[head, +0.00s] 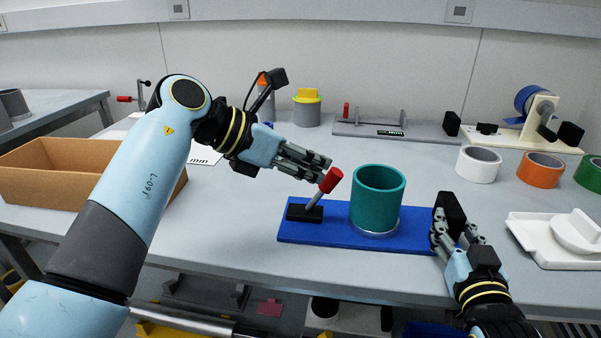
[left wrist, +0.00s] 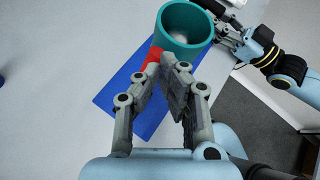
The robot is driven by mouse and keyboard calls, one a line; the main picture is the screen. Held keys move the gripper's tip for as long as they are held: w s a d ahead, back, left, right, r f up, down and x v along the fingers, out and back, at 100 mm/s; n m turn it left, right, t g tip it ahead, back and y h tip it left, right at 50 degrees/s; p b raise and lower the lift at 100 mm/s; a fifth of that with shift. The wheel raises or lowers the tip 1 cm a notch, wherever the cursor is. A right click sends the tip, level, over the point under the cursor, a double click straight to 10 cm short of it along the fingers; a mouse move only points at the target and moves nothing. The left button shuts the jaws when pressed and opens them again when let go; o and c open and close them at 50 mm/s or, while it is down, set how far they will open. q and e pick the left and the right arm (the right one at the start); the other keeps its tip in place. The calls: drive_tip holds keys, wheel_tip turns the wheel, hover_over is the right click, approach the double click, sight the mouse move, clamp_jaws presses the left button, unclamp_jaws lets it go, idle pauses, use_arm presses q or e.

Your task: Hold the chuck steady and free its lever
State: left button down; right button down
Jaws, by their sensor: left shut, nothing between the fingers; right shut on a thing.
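The chuck has a blue base plate (head: 330,233) on the table, with a teal cup (head: 377,197) upright on a round metal seat. A lever with a red handle (head: 331,180) rises from a black block (head: 304,213) and tilts right toward the cup. My left gripper (head: 326,165) is shut and empty, its fingertips right by the red handle; touching or not, I cannot tell. In the left wrist view the red handle (left wrist: 153,60) is partly hidden behind the fingers. My right gripper (head: 455,240) is shut on the chuck at its right end, beside a black upright block (head: 450,214).
A cardboard box (head: 60,172) stands at the left. White, orange and green tape rolls (head: 541,169) and a tape dispenser (head: 540,120) are at the back right. A white tray (head: 545,240) is at the right. The table's front edge is close to the plate.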

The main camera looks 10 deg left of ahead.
drive_tip(key=shift+s+f, duration=0.1)
drive_tip(key=shift+f, duration=0.25)
drive_tip(key=c, duration=1)
unclamp_jaws()
use_arm(q)
drive_tip(key=s+a+r, duration=0.4)
drive_tip(key=s+r, duration=0.2)
drive_tip(key=r, duration=0.4)
drive_tip(key=shift+s+r, duration=0.15)
drive_tip(key=shift+r, duration=0.25)
use_arm(e)
drive_tip(key=shift+o, duration=0.4)
drive_tip(key=shift+r, duration=0.2)
use_arm(q)
drive_tip(key=shift+a, duration=0.1)
